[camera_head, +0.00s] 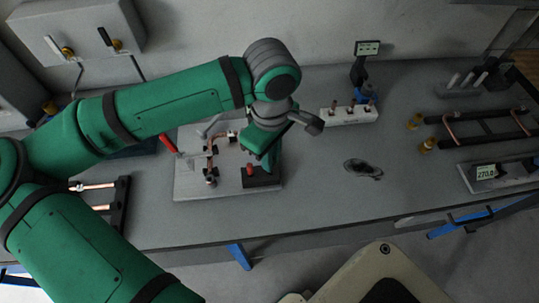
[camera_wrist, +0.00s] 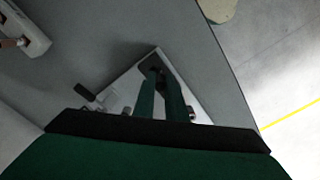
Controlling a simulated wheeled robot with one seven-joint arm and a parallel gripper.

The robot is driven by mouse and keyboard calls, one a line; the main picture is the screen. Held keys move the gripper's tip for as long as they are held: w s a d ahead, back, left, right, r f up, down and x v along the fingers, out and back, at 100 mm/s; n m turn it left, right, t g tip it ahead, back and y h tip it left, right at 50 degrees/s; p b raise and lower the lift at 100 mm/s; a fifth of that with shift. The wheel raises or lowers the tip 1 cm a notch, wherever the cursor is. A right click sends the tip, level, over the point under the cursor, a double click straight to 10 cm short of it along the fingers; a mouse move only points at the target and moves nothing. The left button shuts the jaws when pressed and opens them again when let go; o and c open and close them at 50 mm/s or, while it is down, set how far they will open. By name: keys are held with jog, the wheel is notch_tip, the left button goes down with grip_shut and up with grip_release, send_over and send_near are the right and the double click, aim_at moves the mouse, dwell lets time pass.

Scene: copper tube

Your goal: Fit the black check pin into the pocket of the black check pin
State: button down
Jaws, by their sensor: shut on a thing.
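My gripper (camera_head: 272,160) points down over the right part of a light grey plate (camera_head: 186,188), just above a black block (camera_head: 262,181) with a red knob (camera_head: 250,168) beside it. In the wrist view the two green fingers (camera_wrist: 157,76) are close together over a dark patch on the plate (camera_wrist: 188,76). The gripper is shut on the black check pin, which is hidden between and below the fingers. The pocket cannot be made out, so I cannot tell whether the pin is in it or above it.
A copper tube (camera_head: 210,160) stands in clamps on the plate, left of my gripper. A red-handled tool (camera_head: 168,143) lies at the plate's left edge. A white block (camera_head: 345,117) with pegs stands behind right.

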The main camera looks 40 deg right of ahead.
jog(key=f, duration=0.1)
jog(key=w+f, duration=0.1)
jog(key=f, duration=0.1)
jog(key=d+f, duration=0.1)
jog(key=shift+w+f, duration=0.25)
jog(key=shift+f, duration=0.3)
jog(key=shift+s, duration=0.1)
jog(key=shift+f, duration=0.1)
jog(key=c, duration=1.8)
grip_release()
notch_tip(320, 180, up, 12)
